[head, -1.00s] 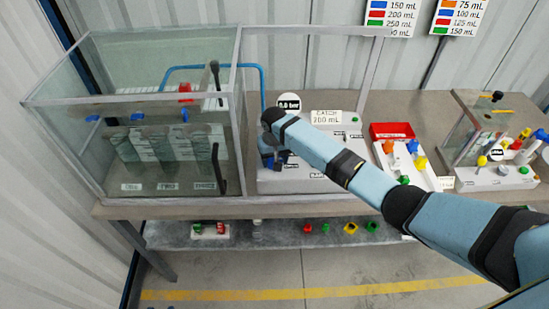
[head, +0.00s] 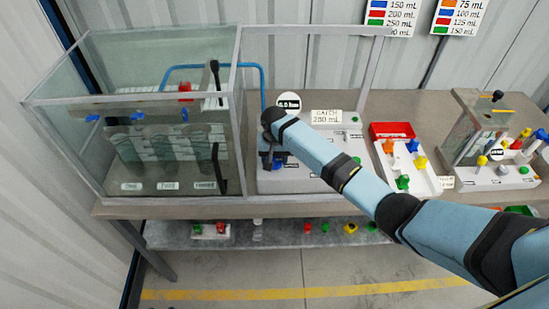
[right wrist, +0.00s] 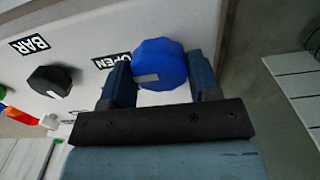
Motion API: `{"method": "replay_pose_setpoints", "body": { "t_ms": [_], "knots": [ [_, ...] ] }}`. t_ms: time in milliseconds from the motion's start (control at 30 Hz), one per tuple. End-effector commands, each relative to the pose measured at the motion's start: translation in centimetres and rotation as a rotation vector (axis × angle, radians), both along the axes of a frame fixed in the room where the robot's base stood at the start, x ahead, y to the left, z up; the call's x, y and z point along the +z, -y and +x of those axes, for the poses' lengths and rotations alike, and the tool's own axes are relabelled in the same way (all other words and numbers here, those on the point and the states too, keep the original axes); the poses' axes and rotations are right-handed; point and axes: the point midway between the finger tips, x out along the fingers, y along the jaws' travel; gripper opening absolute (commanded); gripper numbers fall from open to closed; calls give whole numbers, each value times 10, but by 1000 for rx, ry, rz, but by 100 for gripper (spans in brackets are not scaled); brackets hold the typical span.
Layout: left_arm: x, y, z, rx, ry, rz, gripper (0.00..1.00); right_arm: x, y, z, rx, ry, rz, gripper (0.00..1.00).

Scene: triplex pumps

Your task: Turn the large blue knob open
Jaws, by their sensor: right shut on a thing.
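The large blue knob (right wrist: 160,64) sits on the face of the white panel (right wrist: 85,25), beside an OPEN label (right wrist: 111,60). A pale mark shows on its near side. My right gripper (right wrist: 162,78) has one finger on each side of the knob and is shut on it. In the head view, part of the blue knob (head: 278,166) shows below my right gripper (head: 272,156). My forearm covers part of the white unit there. My left gripper is not in view.
A black knob (right wrist: 50,80) stands beside a BAR label. A glass tank (head: 60,140) stands left of the unit. A lower shelf (head: 275,232) holds small parts.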

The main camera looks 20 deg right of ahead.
Motion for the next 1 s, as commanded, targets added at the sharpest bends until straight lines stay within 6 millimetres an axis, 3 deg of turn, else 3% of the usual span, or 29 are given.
{"method": "replay_pose_setpoints", "body": {
  "t_ms": [33,133,433,567,1000],
  "knots": [
    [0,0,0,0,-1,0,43,2,0,2,-2,4,1,58],
    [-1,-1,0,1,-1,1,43,2,0,1,-1,3,1,81],
    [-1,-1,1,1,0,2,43,2,0,1,0,1,1,82],
    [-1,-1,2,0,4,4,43,12,0,1,0,2,1,82],
    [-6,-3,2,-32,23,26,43,106,0,1,0,6,1,82]
  ]
}}
